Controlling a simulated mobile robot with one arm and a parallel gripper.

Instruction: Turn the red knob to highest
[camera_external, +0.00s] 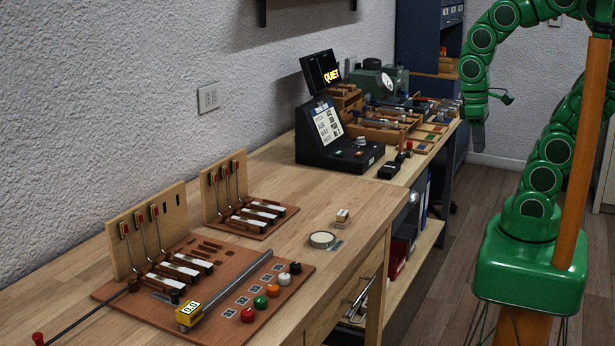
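A round red knob (247,314) sits at the front end of a row of coloured knobs on the near brown board (222,262). No mark showing its setting can be made out. My gripper (479,147) hangs pointing down off the bench's far right edge, well away from the red knob and touching nothing visible. Its fingers are too small to tell open from shut. A dark console (375,157) on the bench has small knobs too small to read.
Green (260,302), orange (273,290), white (284,279) and black (295,268) knobs line up behind the red one. A metal bar with a yellow gauge (189,315) lies beside them. A round tin (322,240) stands nearby. The bench's middle is mostly clear.

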